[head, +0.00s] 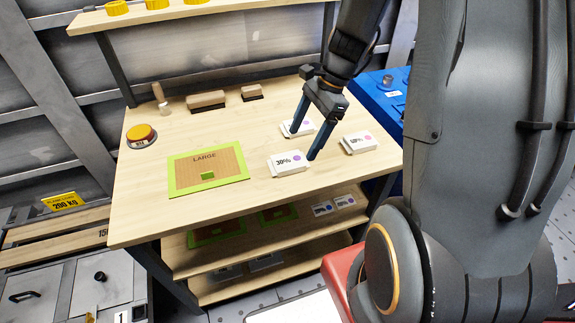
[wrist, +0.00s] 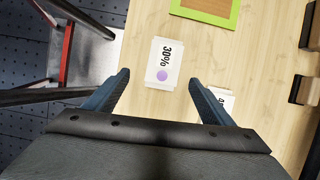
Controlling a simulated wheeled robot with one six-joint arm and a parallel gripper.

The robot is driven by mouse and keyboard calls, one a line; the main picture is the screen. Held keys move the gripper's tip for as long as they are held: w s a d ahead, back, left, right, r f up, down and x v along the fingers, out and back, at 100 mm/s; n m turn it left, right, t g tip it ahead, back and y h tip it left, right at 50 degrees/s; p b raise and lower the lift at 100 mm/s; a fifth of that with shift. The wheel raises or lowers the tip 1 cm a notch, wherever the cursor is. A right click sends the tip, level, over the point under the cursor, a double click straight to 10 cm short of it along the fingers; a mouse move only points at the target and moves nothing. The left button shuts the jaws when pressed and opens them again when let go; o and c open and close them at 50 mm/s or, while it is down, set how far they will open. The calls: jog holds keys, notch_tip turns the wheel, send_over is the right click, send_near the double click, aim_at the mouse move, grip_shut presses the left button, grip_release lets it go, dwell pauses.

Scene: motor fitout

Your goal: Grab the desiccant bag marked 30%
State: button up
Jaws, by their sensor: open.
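The desiccant bag marked 30% (head: 288,163) is a small white packet with a purple dot, lying on the wooden table right of the green-framed LARGE board. In the wrist view the 30% bag (wrist: 162,65) lies ahead of the fingers, between their lines and apart from them. My gripper (head: 304,142) is open and empty above the table, its fingers pointing down near the 30% bag. A second white bag (head: 297,128) sits behind my gripper, partly hidden by a finger. A third white bag (head: 360,142) lies to the right; its number is hard to read.
The LARGE board (head: 207,172) lies left of the bags. An orange button (head: 141,134) and wooden blocks (head: 206,99) stand farther back. A blue container (head: 382,98) is beyond the table's right edge. A lower shelf (head: 262,247) holds more packets. The table's front left is clear.

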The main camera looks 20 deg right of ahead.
aim_at(289, 160)
jog(key=shift+w+f+m, duration=0.2)
jog(key=shift+f+m, duration=0.1)
jog(key=shift+f, duration=0.1)
jog(key=shift+a+f, duration=0.15)
jog(key=shift+f, duration=0.15)
jog(key=x, duration=0.2)
jog(key=a+p+x, duration=0.1)
jog(key=x, duration=0.2)
jog(key=shift+w+a+f, duration=0.1)
jog(key=shift+a+f+p, duration=0.15)
jog(key=shift+f+p, duration=0.15)
jog(key=shift+f, duration=0.15)
jog(key=c, duration=1.3)
